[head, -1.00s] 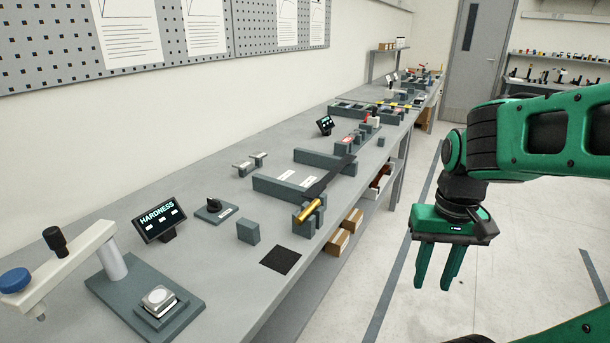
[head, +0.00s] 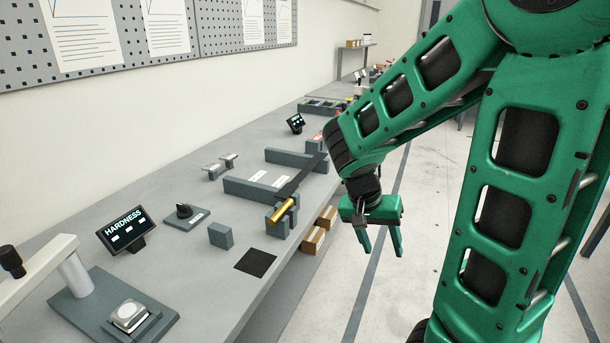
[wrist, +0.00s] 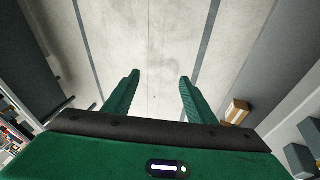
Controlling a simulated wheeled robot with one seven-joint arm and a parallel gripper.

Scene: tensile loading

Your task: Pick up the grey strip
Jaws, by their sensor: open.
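A dark grey strip (head: 302,175) lies slantwise across the right ends of two long grey blocks on the bench in the head view. It is the clearest strip there, though its shade is nearly black. My gripper (head: 382,252) is open and empty, fingers pointing down, over the floor to the right of the bench edge. It is apart from the strip, right of it and lower in the picture. In the wrist view my gripper (wrist: 160,78) shows both fingers spread with only floor between them. The strip cannot be made out in the wrist view.
A gold bar (head: 281,211) rests on a small block stand near the strip's lower end. A black square mat (head: 256,262), a small grey block (head: 220,235) and a HARDNESS display (head: 126,230) stand nearer. Cardboard boxes (head: 314,240) sit under the bench (head: 205,290).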

